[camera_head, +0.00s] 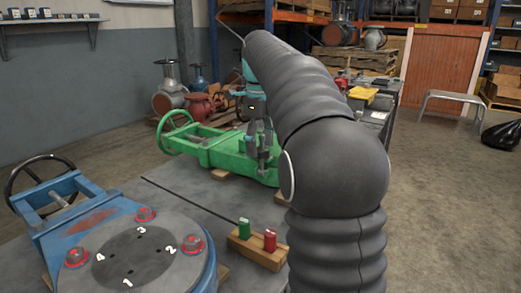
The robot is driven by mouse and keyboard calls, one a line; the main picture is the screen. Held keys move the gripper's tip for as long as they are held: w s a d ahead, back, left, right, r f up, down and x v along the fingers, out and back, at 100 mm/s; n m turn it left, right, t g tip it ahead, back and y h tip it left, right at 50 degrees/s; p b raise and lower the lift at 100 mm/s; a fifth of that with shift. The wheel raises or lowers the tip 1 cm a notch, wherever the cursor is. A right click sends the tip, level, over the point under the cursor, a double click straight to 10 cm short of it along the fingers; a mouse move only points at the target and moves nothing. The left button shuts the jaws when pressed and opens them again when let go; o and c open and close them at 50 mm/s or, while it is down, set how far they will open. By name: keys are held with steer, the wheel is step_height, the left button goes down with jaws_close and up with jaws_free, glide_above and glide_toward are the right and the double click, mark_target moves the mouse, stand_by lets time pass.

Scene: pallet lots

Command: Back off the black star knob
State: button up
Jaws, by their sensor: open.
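My gripper (261,163) points down over the green valve body (222,151), its fingers apart. I cannot make out the black star knob; my gripper and arm cover part of the green body. I cannot tell whether the fingers touch anything there. The green body lies on the grey table, with a green handwheel (180,132) at its left end.
A blue valve body (68,186) with a round plate, red-marked bolts and black handwheel (41,183) stands at the front left. A wooden block (258,250) holds a green and a red piece. My arm blocks the table's right side.

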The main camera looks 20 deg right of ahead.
steer(key=shift+f, duration=0.3)
steer(key=c, duration=1.2)
steer(key=shift+o, duration=0.2)
steer(key=shift+r, duration=0.1)
